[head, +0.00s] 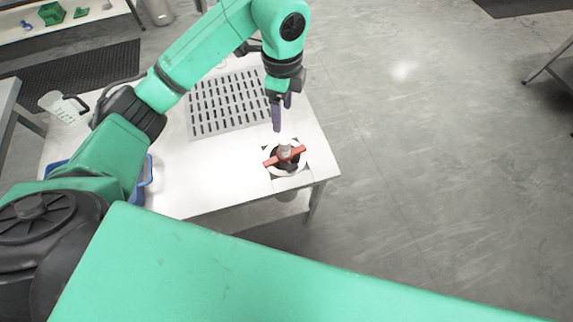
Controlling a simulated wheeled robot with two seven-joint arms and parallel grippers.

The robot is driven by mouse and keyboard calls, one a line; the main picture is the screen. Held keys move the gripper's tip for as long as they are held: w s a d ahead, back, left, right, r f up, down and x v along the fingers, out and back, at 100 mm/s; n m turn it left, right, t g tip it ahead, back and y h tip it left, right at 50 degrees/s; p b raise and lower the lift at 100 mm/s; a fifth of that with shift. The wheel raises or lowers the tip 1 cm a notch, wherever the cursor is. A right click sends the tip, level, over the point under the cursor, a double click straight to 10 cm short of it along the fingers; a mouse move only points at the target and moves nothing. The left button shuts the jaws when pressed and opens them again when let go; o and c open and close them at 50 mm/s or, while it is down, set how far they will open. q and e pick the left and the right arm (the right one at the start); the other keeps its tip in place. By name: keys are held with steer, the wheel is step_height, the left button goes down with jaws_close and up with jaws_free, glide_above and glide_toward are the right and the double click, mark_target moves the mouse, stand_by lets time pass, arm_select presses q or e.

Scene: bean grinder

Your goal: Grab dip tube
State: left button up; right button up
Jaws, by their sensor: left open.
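I cannot tell for sure which part is the dip tube. A pale ring (272,171) surrounds the opening. My left gripper (281,116) points down, open and empty, just above and behind the pale cylinder in the picture. Its purple-grey fingers look apart from the cylinder; the exact gap cannot be told. My right gripper is not in view.
The white table (215,180) has a grey slotted mat (215,110) behind the opening. A blue bin (147,178) is partly hidden by my left arm. A clear jug (62,107) stands at the left. The table's middle front is clear.

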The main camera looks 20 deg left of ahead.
mark_target(285, 139)
arm_select(q)
steer(key=f+p, duration=0.1)
steer(key=f, duration=0.5)
steer(key=f+p, duration=0.2)
steer(key=f, duration=0.5)
steer(key=shift+s+d+f, duration=0.1)
steer(key=shift+s+d, duration=0.05)
steer(key=shift+d, duration=0.05)
jaws_close()
stand_by(0.6)
